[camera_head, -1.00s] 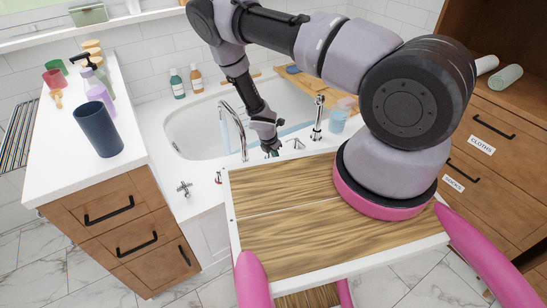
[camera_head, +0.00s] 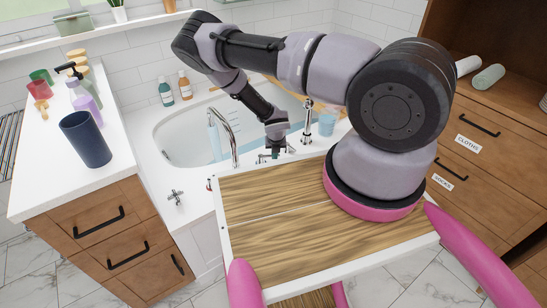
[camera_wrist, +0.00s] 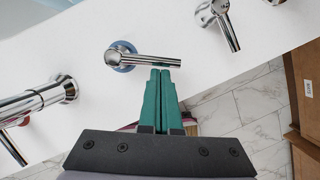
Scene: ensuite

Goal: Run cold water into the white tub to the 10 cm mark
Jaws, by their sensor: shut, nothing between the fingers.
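The white tub (camera_head: 183,139) is set into the white counter behind my tray top. A curved chrome spout (camera_head: 236,140) reaches over it. A pale blue upright streak below the spout looks like running water; the water level and any 10 cm mark cannot be made out. In the wrist view, a chrome lever tap with a blue ring (camera_wrist: 150,59) stands on the white ledge, its lever pointing right. My gripper (camera_wrist: 164,71) is shut and empty, its teal fingertips at the lever's free end, touching or very close. It also shows beside the spout in the head view (camera_head: 276,152).
Another chrome lever (camera_wrist: 222,20) and a thick chrome fitting (camera_wrist: 40,98) flank the blue-ringed tap. A cross-handled tap (camera_head: 175,197) is at the left. A dark blue cup (camera_head: 86,139) stands on the left counter; a light blue cup (camera_head: 327,123) stands right of the tub.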

